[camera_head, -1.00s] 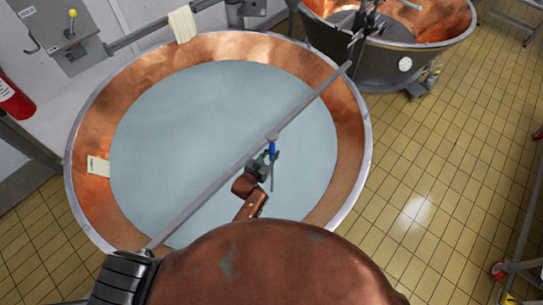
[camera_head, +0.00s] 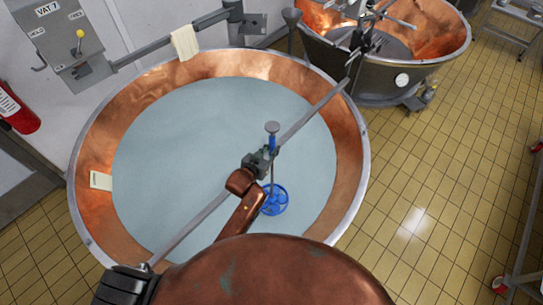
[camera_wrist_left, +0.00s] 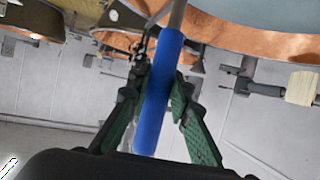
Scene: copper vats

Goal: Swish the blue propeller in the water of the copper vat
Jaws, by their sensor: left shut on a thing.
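The blue propeller (camera_head: 273,199) shows as a blue disc with openings at the lower end of a thin rod, over the pale water (camera_head: 215,140) of the copper vat (camera_head: 352,150). I cannot tell whether it is in the water or just above it. My left gripper (camera_head: 262,160) is shut on the tool's blue handle (camera_head: 272,142), which has a grey round cap at its top. In the left wrist view the blue handle (camera_wrist_left: 158,95) stands between the two green finger pads of the gripper (camera_wrist_left: 160,90). My right gripper is not in view.
A grey bar (camera_head: 310,113) crosses the vat diagonally, close to my left gripper. A cream cloth (camera_head: 185,42) hangs on a wall pipe behind the vat. A second copper vat (camera_head: 385,75) stands at the back right.

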